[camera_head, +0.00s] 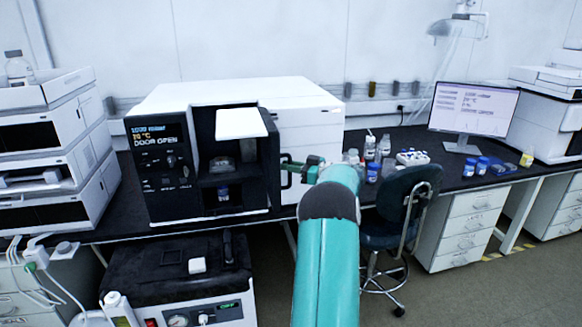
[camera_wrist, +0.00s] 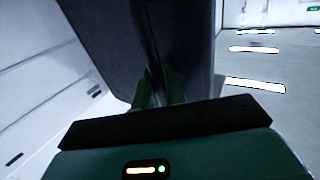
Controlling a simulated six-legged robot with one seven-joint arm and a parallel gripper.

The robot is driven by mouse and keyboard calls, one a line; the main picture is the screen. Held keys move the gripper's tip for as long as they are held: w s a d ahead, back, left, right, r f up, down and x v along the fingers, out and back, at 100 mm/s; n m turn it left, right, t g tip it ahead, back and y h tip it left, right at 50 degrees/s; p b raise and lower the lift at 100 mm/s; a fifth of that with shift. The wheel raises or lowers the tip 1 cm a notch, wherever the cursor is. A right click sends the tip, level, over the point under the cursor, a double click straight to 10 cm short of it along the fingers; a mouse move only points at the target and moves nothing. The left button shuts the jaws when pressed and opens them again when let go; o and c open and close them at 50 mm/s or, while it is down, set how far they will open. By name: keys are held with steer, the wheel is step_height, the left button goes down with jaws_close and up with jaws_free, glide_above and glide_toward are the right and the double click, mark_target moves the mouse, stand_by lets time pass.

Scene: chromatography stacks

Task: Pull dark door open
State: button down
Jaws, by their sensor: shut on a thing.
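The dark door (camera_head: 268,160) belongs to the black-fronted white instrument (camera_head: 160,175) in the middle of the head view. It stands swung out at the right side of the opening, nearly edge-on to me, and the display reads "DOOR OPEN". A black handle (camera_head: 285,180) is on its right side. My gripper (camera_head: 292,165) is at this handle and shut on it. In the wrist view the dark door (camera_wrist: 185,45) fills the upper middle, and my gripper's green fingers (camera_wrist: 157,92) meet it. The fingertips and the exact grip are hidden in shadow.
Bottles (camera_head: 384,146) and a vial rack (camera_head: 412,158) stand right of my gripper. A dark chair (camera_head: 405,205) stands before the bench. A pump unit (camera_head: 180,270) sits below the instrument.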

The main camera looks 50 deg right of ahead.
steer(key=shift+w+r, duration=0.1)
steer(key=shift+w, duration=0.05)
steer(key=c, duration=1.8)
jaws_free()
steer(key=v, duration=1.4)
